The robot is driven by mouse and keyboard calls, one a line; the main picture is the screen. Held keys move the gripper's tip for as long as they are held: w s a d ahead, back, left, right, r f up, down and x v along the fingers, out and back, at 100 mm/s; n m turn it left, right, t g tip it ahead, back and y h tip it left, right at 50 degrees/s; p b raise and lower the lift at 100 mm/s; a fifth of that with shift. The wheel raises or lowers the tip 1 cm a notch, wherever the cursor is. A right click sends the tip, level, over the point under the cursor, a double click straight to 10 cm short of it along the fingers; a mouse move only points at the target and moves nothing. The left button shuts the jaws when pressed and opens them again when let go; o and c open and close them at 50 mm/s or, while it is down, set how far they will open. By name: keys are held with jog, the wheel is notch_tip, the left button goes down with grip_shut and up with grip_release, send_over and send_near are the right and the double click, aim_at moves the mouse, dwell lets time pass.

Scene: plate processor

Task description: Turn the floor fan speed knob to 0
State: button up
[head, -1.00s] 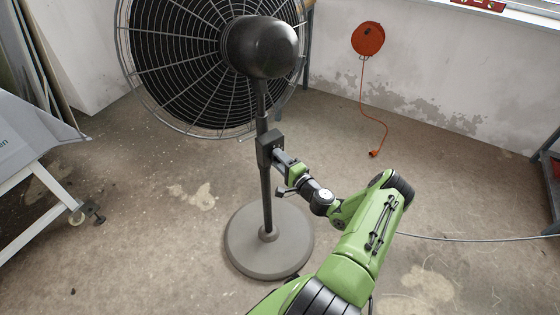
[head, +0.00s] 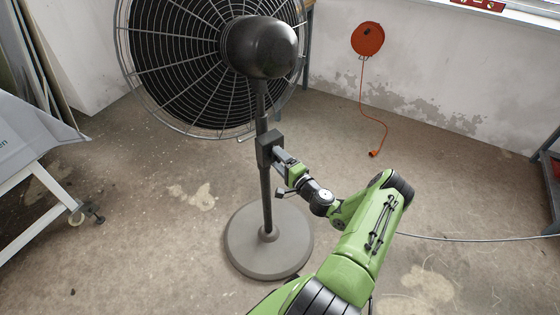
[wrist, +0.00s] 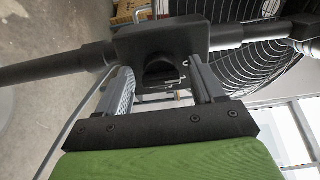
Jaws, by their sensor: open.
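The floor fan (head: 200,60) stands upright on a round grey base (head: 268,245), with a black motor housing at the top of its pole. A black control box (head: 268,148) sits partway up the pole. In the wrist view the control box (wrist: 165,40) fills the upper middle, and the dark round speed knob (wrist: 163,70) shows on its face, with small pale marks beside it. My gripper (head: 277,156) is at the box. In the wrist view my gripper (wrist: 163,82) is open, one finger on each side of the knob. I cannot tell whether the fingers touch it.
An orange cable reel (head: 367,39) hangs on the back wall with its cord down to the floor. A white-legged table (head: 40,200) stands at left and a dark shelf (head: 552,180) at right. The floor around the base is clear.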

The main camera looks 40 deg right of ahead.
jog(key=s+a+p, duration=0.1)
jog(key=s+p, duration=0.2)
jog(key=s, duration=1.2)
jog(key=shift+s+a, duration=0.25)
jog(key=shift+s, duration=0.1)
